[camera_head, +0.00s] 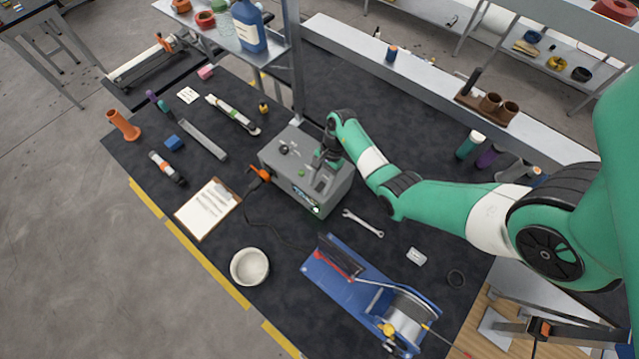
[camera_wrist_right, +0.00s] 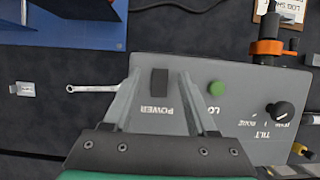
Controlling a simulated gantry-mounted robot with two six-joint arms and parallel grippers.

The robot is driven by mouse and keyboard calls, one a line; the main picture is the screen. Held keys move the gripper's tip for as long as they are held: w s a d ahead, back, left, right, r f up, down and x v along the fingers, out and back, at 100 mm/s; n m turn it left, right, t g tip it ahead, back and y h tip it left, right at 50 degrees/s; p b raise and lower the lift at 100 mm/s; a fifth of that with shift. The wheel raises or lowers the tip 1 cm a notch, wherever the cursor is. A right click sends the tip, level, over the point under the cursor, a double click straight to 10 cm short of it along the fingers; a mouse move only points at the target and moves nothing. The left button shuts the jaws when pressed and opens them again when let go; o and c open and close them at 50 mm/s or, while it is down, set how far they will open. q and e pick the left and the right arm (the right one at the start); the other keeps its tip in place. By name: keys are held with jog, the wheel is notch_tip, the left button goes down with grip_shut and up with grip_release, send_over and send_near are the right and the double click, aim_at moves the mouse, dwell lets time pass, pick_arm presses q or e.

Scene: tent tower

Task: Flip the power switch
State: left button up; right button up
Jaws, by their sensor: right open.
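The grey control box (camera_head: 285,165) stands on the dark mat in the middle of the head view. In the right wrist view its top panel (camera_wrist_right: 235,80) carries a black power switch (camera_wrist_right: 159,82) above the label POWER, a green button (camera_wrist_right: 216,88) and a black knob (camera_wrist_right: 281,111). My right gripper (camera_head: 321,163) is over the box's top. In the wrist view its open fingers (camera_wrist_right: 158,85) lie on either side of the power switch, with nothing between them but the switch. Whether they touch it I cannot tell. My left gripper is in neither view.
A wrench (camera_head: 362,223) lies just beside the box. A blue fixture (camera_head: 345,285), a white bowl (camera_head: 250,266) and a clipboard (camera_head: 208,209) are on the mat nearby. An orange clamp (camera_head: 259,177) is at the box's left edge. A metal post (camera_head: 294,60) rises behind it.

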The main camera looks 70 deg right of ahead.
jog(key=shift+a+f, duration=0.1)
jog(key=shift+f, duration=0.1)
grip_shut()
jog(key=shift+f+b, duration=0.15)
jog(key=shift+b, duration=0.2)
jog(key=y+b, duration=0.1)
jog(key=b, duration=0.1)
jog(key=t+y+b, duration=0.1)
jog(key=b, duration=0.1)
jog(key=d+y+b, duration=0.1)
jog(key=b, duration=0.1)
jog(key=shift+s+d+f+y, duration=0.1)
jog(key=shift+f+y, duration=0.15)
jog(key=shift+y, duration=0.15)
jog(key=shift+r+t, duration=0.15)
jog(key=shift+t, duration=0.15)
jog(key=shift+r, duration=0.25)
grip_release()
